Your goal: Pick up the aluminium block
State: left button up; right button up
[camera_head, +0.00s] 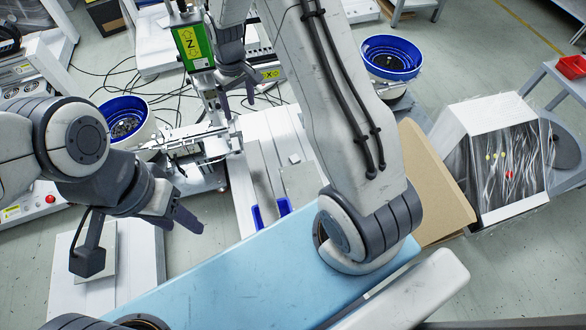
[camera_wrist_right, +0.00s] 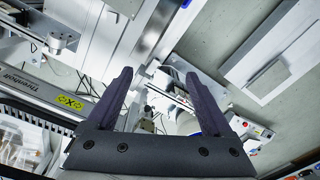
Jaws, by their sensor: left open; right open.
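A small pale block (camera_head: 294,158) lies on the white table in the middle of the head view, beside a grey plate (camera_head: 303,180). A flat grey block (camera_wrist_right: 266,79) lies on a white stand at the right of the right wrist view. I cannot tell for sure which is the aluminium block. My right gripper (camera_head: 238,95) is open and empty near the gantry, and its spread fingers show in the wrist view (camera_wrist_right: 156,78). My left gripper (camera_head: 186,217) is open and empty, above the floor between the white stand and the blue surface.
The screwdriver gantry (camera_head: 190,145) stands beside my right gripper. Blue-rimmed bowls stand at left (camera_head: 125,118) and upper right (camera_head: 391,57). A white stand (camera_head: 138,252) is below my left arm. Cables cross the floor.

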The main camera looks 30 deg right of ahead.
jog(key=w+d+f+m+b, duration=0.15)
jog(key=d+f+b, duration=0.35)
jog(key=f, duration=0.6)
jog(key=w+d+f+b, duration=0.2)
jog(key=d+f+b, duration=0.2)
jog(key=d+f, duration=0.55)
jog(key=b, duration=0.4)
send_over(295, 158)
notch_tip(295, 158, down, 14)
jog(key=shift+m, duration=0.45)
jog(key=f+b, duration=0.1)
jog(key=f, duration=0.1)
jog(key=f+b, duration=0.1)
jog(key=f, duration=0.1)
jog(key=shift+s+a+f, duration=0.1)
jog(key=shift+s, duration=0.1)
jog(key=f+b, duration=0.4)
jog(key=f, duration=0.2)
jog(key=shift+w, duration=0.2)
pick_arm(q)
notch_tip(295, 158, down, 22)
pick_arm(e)
jog(key=shift+r, duration=0.1)
grip_shut()
pick_arm(q)
jog(key=shift+f, duration=0.1)
pick_arm(e)
jog(key=shift+r, duration=0.1)
